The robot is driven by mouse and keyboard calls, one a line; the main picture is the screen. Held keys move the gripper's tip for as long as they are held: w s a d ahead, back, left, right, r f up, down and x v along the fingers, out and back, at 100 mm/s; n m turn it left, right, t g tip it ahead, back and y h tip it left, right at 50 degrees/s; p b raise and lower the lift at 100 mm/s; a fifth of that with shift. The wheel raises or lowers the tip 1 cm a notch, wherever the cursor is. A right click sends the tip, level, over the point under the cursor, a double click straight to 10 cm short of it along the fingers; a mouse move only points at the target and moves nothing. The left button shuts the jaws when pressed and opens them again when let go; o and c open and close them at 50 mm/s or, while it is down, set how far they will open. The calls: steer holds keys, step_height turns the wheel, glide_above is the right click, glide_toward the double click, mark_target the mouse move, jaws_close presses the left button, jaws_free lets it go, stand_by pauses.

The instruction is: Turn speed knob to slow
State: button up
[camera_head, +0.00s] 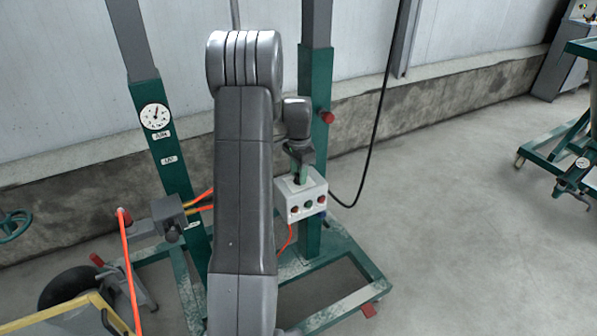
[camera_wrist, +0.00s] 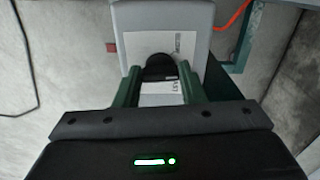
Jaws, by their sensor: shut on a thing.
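The control box (camera_head: 308,199) is light grey, with a row of coloured buttons on its front, and is mounted at the green frame's right post in the head view. In the wrist view the box (camera_wrist: 200,15) fills the upper middle. The black speed knob (camera_wrist: 158,66) sits on its white label plate. My gripper (camera_wrist: 160,79) has its two green fingers on either side of the knob and is shut on it. Small print shows beside the knob; one word looks like FAST. The pointer setting is hard to read. In the head view my gripper (camera_head: 299,172) hides the knob.
The green frame (camera_head: 178,175) carries a round dial gauge (camera_head: 155,116). A red knob (camera_head: 327,117) sticks out from the right post. Orange hoses (camera_head: 129,265) and a black cable (camera_head: 371,125) hang nearby. Open concrete floor (camera_head: 460,220) lies to the right.

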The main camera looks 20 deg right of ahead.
steer(key=n+p, duration=0.1)
steer(key=n, duration=0.4)
steer(key=shift+p, duration=0.3)
steer(key=shift+n+p, duration=0.35)
steer(key=shift+n, duration=1.75)
steer(key=shift+d, duration=0.1)
steer(key=o, duration=1)
step_height(320, 180, up, 14)
steer(key=shift+f+p, duration=0.1)
steer(key=shift+p, duration=0.45)
step_height(320, 180, down, 14)
steer(key=shift+s+r+b, duration=0.1)
steer(key=shift+b, duration=0.45)
